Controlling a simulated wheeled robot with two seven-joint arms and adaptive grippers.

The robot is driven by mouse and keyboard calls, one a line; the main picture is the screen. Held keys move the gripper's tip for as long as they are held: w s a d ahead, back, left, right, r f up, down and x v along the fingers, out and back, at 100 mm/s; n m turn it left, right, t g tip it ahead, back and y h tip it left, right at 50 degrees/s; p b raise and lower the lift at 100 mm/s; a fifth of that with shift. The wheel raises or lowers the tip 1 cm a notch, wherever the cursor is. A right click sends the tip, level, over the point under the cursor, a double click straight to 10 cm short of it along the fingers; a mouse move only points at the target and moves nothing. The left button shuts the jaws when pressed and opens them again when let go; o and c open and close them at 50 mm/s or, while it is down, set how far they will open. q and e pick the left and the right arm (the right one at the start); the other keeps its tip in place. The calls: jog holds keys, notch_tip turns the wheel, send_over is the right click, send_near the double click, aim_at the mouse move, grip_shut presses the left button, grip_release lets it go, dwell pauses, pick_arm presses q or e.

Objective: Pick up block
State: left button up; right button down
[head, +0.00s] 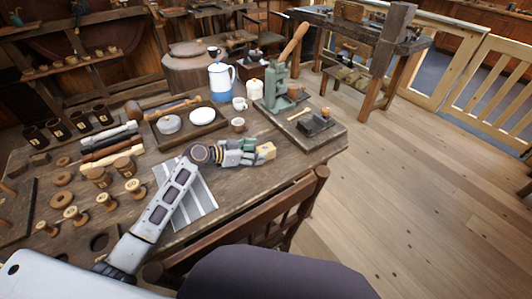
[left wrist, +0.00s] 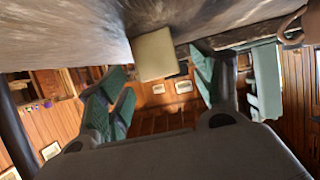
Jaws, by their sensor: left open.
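A small tan block (head: 266,151) sits on the wooden table, close to its right front edge, at the fingertips of my left gripper (head: 253,152). In the left wrist view the pale block (left wrist: 153,56) shows between the two spread green-padded fingers of the left gripper (left wrist: 160,85), with visible gaps to either side. The left gripper is open and nothing is held. The fingers partly hide the block's near side in the head view. My right gripper is not in view.
A green lever press on a board (head: 330,132) stands just behind the block. A cup (head: 238,124), a blue-and-white pot (head: 221,82) and a tray (head: 160,140) are farther back. Several wooden spools (head: 100,176) stand left. A chair (head: 300,195) is at the table's front edge.

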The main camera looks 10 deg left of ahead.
aim_at(260, 150)
pick_arm(q)
jog(key=shift+x, duration=2.55)
jog(key=shift+r, duration=0.1)
jog(key=shift+c, duration=0.7)
jog(key=c, duration=1)
jog(key=shift+r, duration=0.1)
